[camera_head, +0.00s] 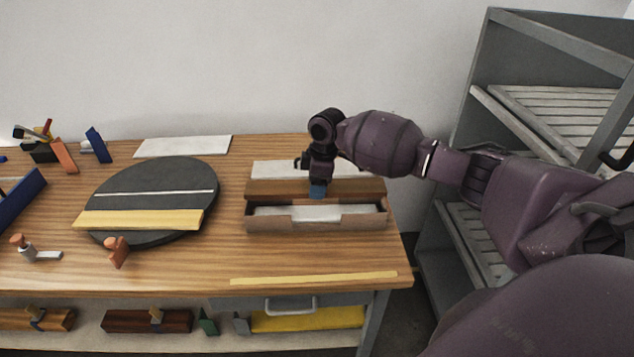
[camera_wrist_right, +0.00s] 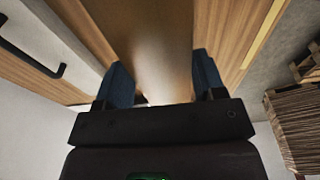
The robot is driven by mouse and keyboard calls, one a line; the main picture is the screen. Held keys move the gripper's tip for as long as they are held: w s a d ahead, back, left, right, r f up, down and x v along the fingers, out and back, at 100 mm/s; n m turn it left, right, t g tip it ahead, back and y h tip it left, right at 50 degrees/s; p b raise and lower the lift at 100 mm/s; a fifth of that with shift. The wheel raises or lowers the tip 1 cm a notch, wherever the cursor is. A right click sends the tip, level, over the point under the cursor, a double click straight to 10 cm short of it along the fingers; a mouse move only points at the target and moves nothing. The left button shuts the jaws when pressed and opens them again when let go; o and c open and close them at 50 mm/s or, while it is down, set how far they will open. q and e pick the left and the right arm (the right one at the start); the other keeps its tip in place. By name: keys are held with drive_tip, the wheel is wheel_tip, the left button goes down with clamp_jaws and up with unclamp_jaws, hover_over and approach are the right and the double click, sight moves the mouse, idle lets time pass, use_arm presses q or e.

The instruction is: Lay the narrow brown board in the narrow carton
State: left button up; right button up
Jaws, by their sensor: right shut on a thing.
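The narrow brown board (camera_head: 275,189) lies level, left to right, just behind and over the back edge of the narrow carton (camera_head: 317,224). The carton is open, with a white lining inside and no board in it. My right gripper (camera_head: 317,190) points down and is shut on the board near its middle. In the right wrist view the board (camera_wrist_right: 150,35) runs between the blue fingers of the right gripper (camera_wrist_right: 162,77). Whether the board touches the carton's back wall I cannot tell. My left gripper is not in view.
A white sheet (camera_head: 270,169) lies behind the board. A dark round turntable (camera_head: 150,175) with a yellow board (camera_head: 139,219) is at the left. A yellow strip (camera_head: 314,278) lies along the front edge. A grey rack (camera_head: 545,60) stands at the right.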

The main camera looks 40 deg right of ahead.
drive_tip(key=shift+r, duration=0.1)
drive_tip(key=shift+f+b, duration=0.3)
drive_tip(key=shift+f, duration=1.65)
use_arm(q)
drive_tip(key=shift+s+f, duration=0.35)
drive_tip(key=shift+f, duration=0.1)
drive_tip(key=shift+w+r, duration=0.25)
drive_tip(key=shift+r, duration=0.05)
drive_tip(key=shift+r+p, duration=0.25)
drive_tip(key=shift+p, duration=0.05)
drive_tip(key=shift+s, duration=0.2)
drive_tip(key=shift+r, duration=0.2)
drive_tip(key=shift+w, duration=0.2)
use_arm(e)
drive_tip(key=shift+f, duration=0.1)
